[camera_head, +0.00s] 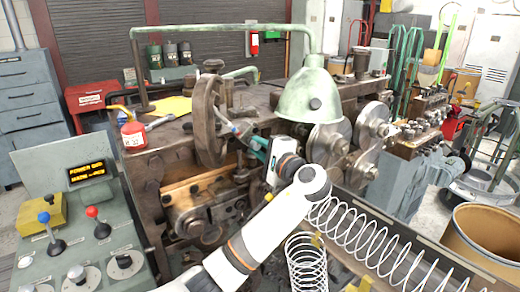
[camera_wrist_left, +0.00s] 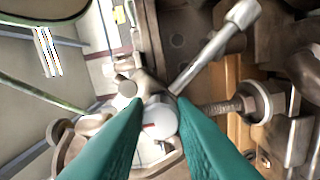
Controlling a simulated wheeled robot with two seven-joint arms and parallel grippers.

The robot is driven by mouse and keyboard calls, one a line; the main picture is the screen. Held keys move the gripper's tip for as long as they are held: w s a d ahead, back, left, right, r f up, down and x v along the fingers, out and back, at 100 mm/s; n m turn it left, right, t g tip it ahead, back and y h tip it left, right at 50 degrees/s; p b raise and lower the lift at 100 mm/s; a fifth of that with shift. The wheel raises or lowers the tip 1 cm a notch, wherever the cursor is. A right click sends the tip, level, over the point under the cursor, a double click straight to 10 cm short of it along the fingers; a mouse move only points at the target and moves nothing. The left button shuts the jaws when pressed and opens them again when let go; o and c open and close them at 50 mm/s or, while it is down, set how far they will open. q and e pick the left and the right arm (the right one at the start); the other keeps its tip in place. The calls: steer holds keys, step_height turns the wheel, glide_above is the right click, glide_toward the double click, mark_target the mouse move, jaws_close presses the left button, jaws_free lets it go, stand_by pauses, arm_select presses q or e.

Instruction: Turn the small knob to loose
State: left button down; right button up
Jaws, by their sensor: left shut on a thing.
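The small knob (camera_wrist_left: 160,121), a pale round face with a short red mark, sits between the teal fingertips in the left wrist view. My left gripper (camera_wrist_left: 158,112) is shut on it, with one finger on each side. The wording around the knob is not readable, and the fingers hide its sides. In the head view my left gripper (camera_head: 250,142) reaches to the front of the coiling machine (camera_head: 290,97), just right of the large handwheel (camera_head: 206,122); the knob is hidden there. My right gripper is not in view.
A metal lever (camera_wrist_left: 214,50) and a threaded bolt (camera_wrist_left: 228,107) stand close right of the fingers. A green lamp (camera_head: 312,95) hangs over the machine. A control panel (camera_head: 75,235) with joysticks is at left. Large springs (camera_head: 368,236) lie at front right, near a barrel (camera_head: 487,235).

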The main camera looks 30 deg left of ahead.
arm_select(q)
steer(key=shift+f, duration=0.15)
steer(key=c, duration=1.2)
jaws_free()
steer(key=shift+s, duration=0.1)
steer(key=shift+d, duration=0.15)
steer(key=shift+s+d+b, duration=0.15)
steer(key=shift+d+b, duration=0.15)
steer(key=shift+d, duration=0.1)
steer(key=b+v, duration=0.4)
steer(key=v, duration=0.7)
